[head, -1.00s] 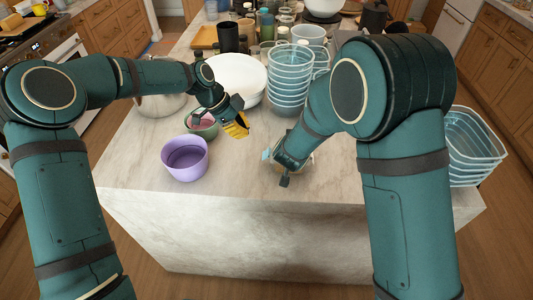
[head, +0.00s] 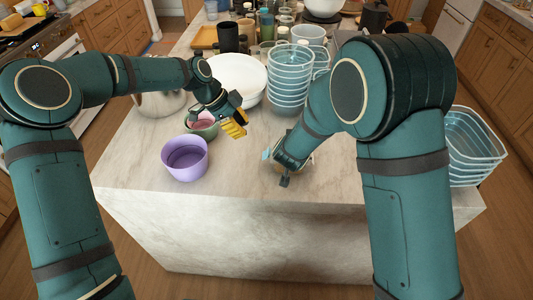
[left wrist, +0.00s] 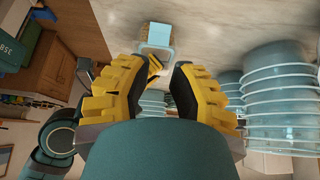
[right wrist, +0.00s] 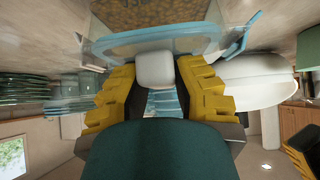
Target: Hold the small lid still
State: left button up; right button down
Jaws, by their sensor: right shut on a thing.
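The small lid (right wrist: 150,40) is clear with a light-blue rim and side flaps in the right wrist view. A pale block (right wrist: 155,70) at its near edge sits between the fingers of my right gripper (right wrist: 155,78), which is shut on it. In the head view my right gripper (head: 284,170) is low over the counter, and a light-blue flap (head: 267,154) shows beside it. The lid (left wrist: 155,38) also shows ahead of my left gripper (left wrist: 158,75) in the left wrist view. My left gripper (head: 234,127) is open and empty, above the counter and apart from the lid.
A purple bowl (head: 185,160) stands left of the lid. A green-rimmed bowl (head: 204,128) is partly hidden behind my left gripper. A stack of clear blue-rimmed containers (head: 289,80) and a white bowl (head: 238,75) stand behind. The front counter (head: 230,180) is clear.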

pick_arm(q)
jog(key=shift+r, duration=0.1)
jog(key=v, duration=0.7)
dwell(0.8)
jog(key=o, duration=0.7)
jog(key=v, duration=1.2)
